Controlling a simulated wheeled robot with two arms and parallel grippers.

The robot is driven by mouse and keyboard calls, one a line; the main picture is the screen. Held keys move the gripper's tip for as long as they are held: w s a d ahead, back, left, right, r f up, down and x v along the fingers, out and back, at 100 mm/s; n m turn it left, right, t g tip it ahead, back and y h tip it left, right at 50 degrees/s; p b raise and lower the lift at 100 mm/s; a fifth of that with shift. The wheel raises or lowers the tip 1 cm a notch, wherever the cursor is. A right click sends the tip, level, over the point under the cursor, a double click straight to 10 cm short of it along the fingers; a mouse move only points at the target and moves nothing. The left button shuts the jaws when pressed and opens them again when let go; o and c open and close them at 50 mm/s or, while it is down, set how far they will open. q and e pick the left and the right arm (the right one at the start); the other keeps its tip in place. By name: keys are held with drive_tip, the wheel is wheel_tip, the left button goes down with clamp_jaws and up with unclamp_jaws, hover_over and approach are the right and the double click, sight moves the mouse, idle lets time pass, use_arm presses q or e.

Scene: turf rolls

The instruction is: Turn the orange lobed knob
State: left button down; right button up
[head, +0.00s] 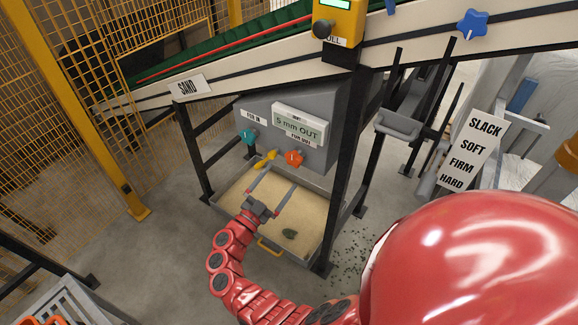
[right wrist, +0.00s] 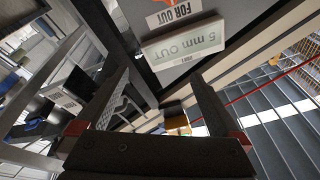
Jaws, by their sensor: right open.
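The orange lobed knob (head: 293,158) is on the front of a grey box, below the "5 mm OUT" sign (head: 299,123) and its "FOR OUT" label. My right gripper (head: 276,182) is open and empty, with its two fingers apart, below and in front of the knob, over the sand tray. It appears apart from the knob. In the right wrist view both fingers (right wrist: 158,88) stand wide apart, with the upside-down sign above them. Only a sliver of orange shows at that view's top edge. My left gripper is not in view.
A teal knob (head: 248,136) and a yellow pointer (head: 265,158) sit left of the orange knob. Below is a sand tray (head: 262,245). Black frame legs (head: 347,150) stand to the right. A conveyor (head: 230,65) slopes above. A blue knob (head: 472,24) is at upper right.

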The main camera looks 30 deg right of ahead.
drive_tip(key=w+a+f+n+y, duration=0.2)
drive_tip(key=w+a+f+y, duration=0.15)
drive_tip(key=f, duration=0.25)
approach(292, 161)
drive_tip(key=x, duration=0.3)
drive_tip(key=b+x, duration=0.1)
drive_tip(key=x, duration=0.7)
drive_tip(key=shift+b, duration=0.35)
drive_tip(key=shift+w+d, duration=0.1)
drive_tip(key=shift+d, duration=0.3)
drive_tip(key=shift+c, duration=0.2)
drive_tip(key=c, duration=1.2)
drive_tip(key=shift+c, duration=0.2)
